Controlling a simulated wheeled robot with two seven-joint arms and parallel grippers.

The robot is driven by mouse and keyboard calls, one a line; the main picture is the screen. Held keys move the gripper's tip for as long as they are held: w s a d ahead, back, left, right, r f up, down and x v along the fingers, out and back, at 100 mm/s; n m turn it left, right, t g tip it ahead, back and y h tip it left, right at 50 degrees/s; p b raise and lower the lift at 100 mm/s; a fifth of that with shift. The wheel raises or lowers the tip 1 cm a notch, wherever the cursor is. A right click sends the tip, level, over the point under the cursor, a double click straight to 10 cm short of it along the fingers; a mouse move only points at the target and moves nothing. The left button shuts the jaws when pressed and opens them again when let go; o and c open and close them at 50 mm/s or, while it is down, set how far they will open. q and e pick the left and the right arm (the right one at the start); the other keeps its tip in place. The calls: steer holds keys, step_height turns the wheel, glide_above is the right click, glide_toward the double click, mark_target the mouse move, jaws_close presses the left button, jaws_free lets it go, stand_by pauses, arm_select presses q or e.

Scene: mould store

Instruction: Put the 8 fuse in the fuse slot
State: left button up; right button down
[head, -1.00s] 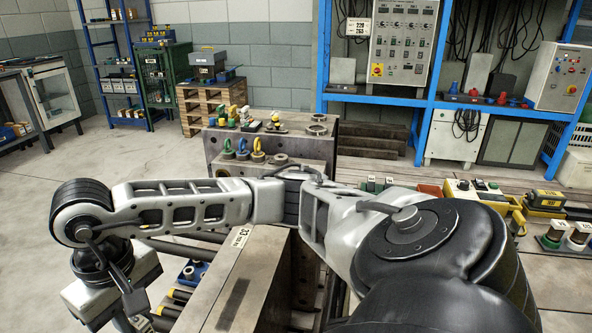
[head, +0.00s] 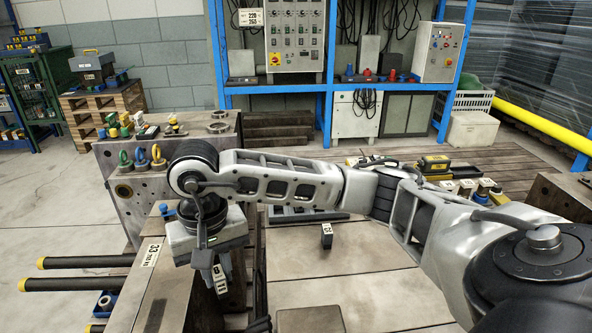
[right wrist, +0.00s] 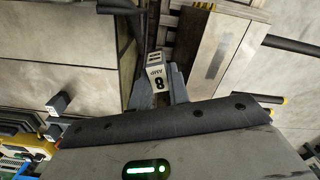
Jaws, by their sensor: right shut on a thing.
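The 8 fuse (right wrist: 156,74) is a small pale grey block marked "8 AMP" in the right wrist view. My right gripper (right wrist: 158,88) is shut on it, with one finger on each side. In the head view my right gripper (head: 219,274) points down, with the fuse (head: 221,285) between its fingertips, beside the steel block labelled 33 (head: 150,257). A small dark block with a white label (head: 326,235) stands apart on the bench to the right. I cannot make out the fuse slot in either view. My left gripper is not in view.
A steel mould block (head: 128,200) with coloured eyebolts (head: 141,158) stands behind to the left. Black rods with yellow ends (head: 70,262) stick out at the left. The bench top (head: 370,285) is mostly bare to the right of my gripper. A blue rack (head: 330,80) stands behind.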

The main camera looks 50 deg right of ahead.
steer(key=w+d+n+p, duration=0.1)
steer(key=w+d+n, duration=0.2)
steer(key=d+n, duration=0.5)
steer(key=w+d+n+p, duration=0.1)
steer(key=w+d+n, duration=0.3)
steer(key=n, duration=0.9)
steer(key=w+d+n+p, duration=0.1)
steer(key=w+d+n, duration=0.3)
steer(key=d+n, duration=0.6)
steer(key=shift+d+r+n, duration=0.1)
steer(key=shift+d+n, duration=0.3)
steer(key=shift+d, duration=0.45)
steer(key=shift+f+b, duration=0.6)
steer(key=shift+f, duration=0.35)
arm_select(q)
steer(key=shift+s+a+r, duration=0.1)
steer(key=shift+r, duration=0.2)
arm_select(e)
steer(key=shift+f, duration=0.3)
